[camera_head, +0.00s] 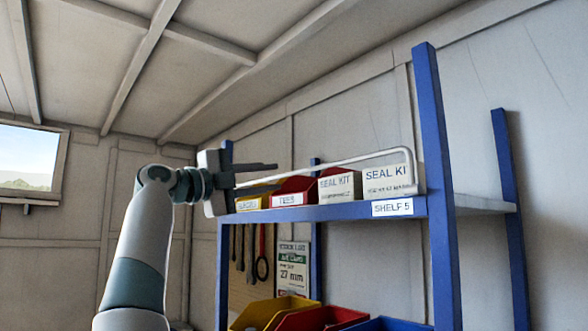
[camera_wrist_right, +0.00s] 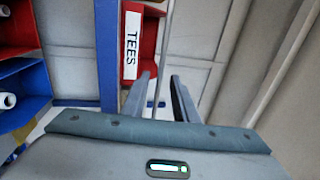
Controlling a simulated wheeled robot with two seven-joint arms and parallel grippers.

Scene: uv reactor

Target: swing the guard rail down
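The guard rail (camera_head: 340,162) is a thin pale bar along the front of the top shelf, standing above the shelf edge and bent down at its right end. In the right wrist view the guard rail (camera_wrist_right: 164,50) runs as a thin line toward the gap between my fingers. My right gripper (camera_head: 275,167) is at the rail's left part, fingers pointing right. In the wrist view the right gripper (camera_wrist_right: 161,85) has its fingers apart; whether either touches the rail is unclear. My left gripper is out of view.
Behind the rail are a red TEES bin (camera_head: 294,191), a yellow bin (camera_head: 254,197) and white SEAL KIT boxes (camera_head: 388,177). A blue post (camera_head: 437,190) stands at the shelf's right front. More bins (camera_head: 272,311) sit below. Open room lies left of the shelf.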

